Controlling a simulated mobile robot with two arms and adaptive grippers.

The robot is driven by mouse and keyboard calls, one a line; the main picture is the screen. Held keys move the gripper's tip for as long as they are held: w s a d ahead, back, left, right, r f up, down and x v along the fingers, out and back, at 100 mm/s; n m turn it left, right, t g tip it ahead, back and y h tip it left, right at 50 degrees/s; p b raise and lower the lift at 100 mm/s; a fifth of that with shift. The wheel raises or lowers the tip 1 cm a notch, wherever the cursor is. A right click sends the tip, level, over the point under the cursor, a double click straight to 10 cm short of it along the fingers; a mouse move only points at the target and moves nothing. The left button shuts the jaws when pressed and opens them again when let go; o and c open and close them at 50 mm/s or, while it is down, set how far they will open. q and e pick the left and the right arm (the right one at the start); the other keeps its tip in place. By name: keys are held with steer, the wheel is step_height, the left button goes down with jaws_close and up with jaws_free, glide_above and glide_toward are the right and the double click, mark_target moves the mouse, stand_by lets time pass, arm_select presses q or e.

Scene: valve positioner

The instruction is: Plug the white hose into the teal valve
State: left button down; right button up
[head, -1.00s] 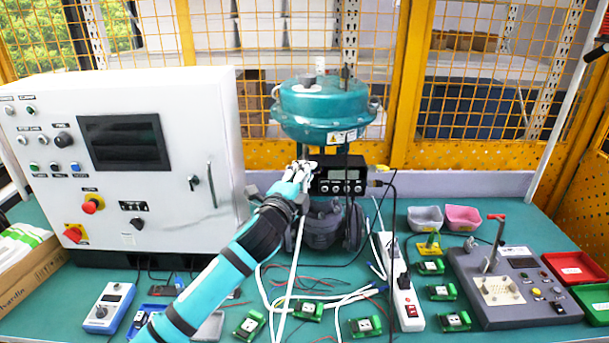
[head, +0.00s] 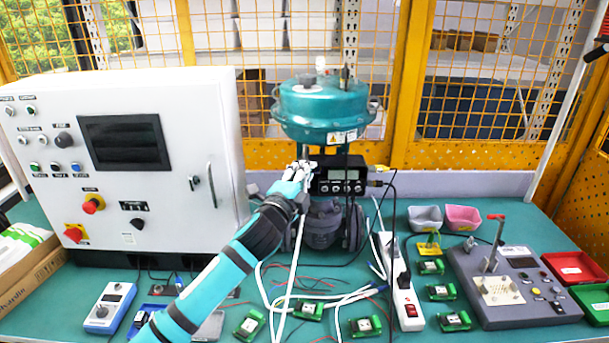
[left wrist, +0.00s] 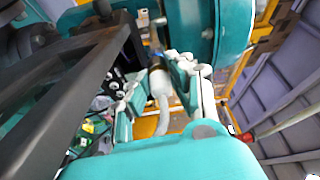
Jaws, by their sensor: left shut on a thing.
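The teal valve (head: 322,108) stands upright at the back middle of the table, with a black positioner box (head: 342,180) on its front. My left gripper (head: 303,171) is at the left side of this box, below the teal dome. In the left wrist view its fingers (left wrist: 155,88) are shut on the white hose (left wrist: 163,92), close to the valve's teal body (left wrist: 188,28). The white hose (head: 296,255) hangs from the gripper down to the table in the head view. The fingers hide the hose end in the head view, so I cannot tell whether it is in a port. My right gripper is not in view.
A white control cabinet (head: 125,165) stands close on the left. A power strip (head: 405,290), several green modules (head: 365,326) and loose wires lie in front of the valve. A grey test console (head: 510,285) and two small bins (head: 462,217) are on the right.

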arm_select(q)
steer(key=shift+w, duration=0.3)
steer(key=c, duration=1.1)
jaws_free()
